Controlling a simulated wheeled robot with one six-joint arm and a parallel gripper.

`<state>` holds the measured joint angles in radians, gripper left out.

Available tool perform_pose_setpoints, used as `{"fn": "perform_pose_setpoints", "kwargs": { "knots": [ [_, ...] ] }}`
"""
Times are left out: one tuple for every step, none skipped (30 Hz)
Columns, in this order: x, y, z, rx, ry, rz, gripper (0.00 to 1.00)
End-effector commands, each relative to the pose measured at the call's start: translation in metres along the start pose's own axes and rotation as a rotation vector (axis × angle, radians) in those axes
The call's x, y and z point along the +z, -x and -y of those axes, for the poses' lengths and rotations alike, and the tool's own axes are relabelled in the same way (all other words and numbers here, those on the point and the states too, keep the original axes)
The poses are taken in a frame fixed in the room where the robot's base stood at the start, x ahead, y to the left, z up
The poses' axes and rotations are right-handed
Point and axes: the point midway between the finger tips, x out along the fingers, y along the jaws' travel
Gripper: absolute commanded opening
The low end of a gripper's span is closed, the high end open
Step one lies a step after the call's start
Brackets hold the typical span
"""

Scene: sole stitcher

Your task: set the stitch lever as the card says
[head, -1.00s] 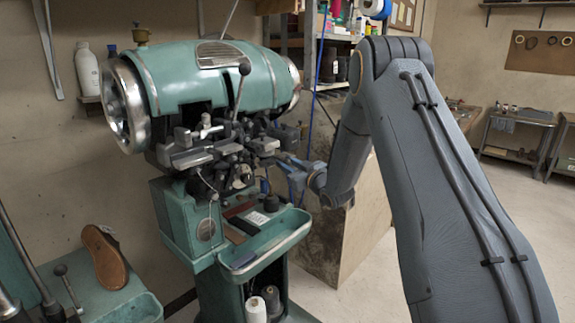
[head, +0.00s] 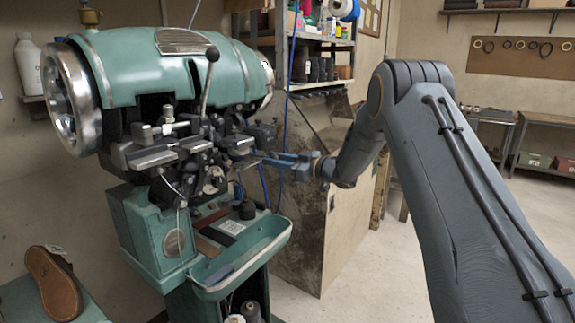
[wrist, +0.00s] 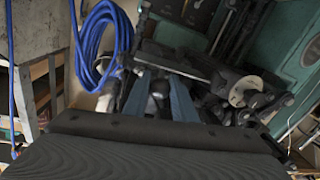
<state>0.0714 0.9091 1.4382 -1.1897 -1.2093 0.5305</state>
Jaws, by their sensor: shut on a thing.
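The green sole stitcher (head: 190,75) stands left of centre in the head view, with a dark metal mechanism across its front. My gripper (head: 268,159) reaches in from the right, its blue fingers at the right end of that mechanism. In the wrist view my gripper (wrist: 156,100) is shut on a small, rounded grey knob (wrist: 157,88) between its two blue fingers. The knob's shaft and any setting marks are hidden or too dark to tell.
The green tray (head: 262,252) juts out below the mechanism. A tan-soled shoe (head: 52,283) is at lower left. A coiled blue hose (wrist: 103,45) hangs close to my gripper. A shelf unit (head: 318,45) stands behind; floor at right is clear.

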Motion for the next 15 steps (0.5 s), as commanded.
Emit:
{"fn": "perform_pose_setpoints", "kwargs": {
  "knots": [
    [-0.0006, -0.0009, 0.0012, -0.004, 0.0, -0.001, 0.0],
    [-0.0008, -0.0009, 0.0012, -0.004, 0.0, -0.001, 0.0],
    [-0.0009, -0.0007, 0.0011, -0.004, 0.0, -0.001, 0.0],
    [-0.001, -0.0006, 0.001, -0.003, 0.0, -0.001, 0.0],
    [-0.001, -0.0005, 0.0009, -0.003, 0.0, -0.001, 0.0],
    [-0.001, -0.0003, 0.0008, -0.003, 0.0, -0.001, 0.0],
    [-0.0009, -0.0002, 0.0007, -0.003, 0.0, -0.001, 0.0],
    [-0.0009, -0.0001, 0.0006, -0.002, 0.0, -0.001, 0.26],
    [-0.0009, 0.0001, 0.0003, -0.002, 0.0, -0.001, 0.33],
    [-0.0008, 0.0003, 0.0001, -0.001, 0.0, 0.0, 0.38],
    [-0.0007, 0.0005, -0.0001, -0.001, 0.0, 0.0, 0.43],
    [-0.0005, 0.0009, -0.0004, 0.0, 0.0, 0.0, 0.43],
    [-0.0004, 0.0011, -0.0007, 0.001, 0.0, 0.0, 0.43],
    [-0.0003, 0.0014, -0.0009, 0.001, 0.0, 0.0, 0.43],
    [-0.0001, 0.0017, -0.0012, 0.002, 0.0, 0.0, 0.43]
  ]
}}
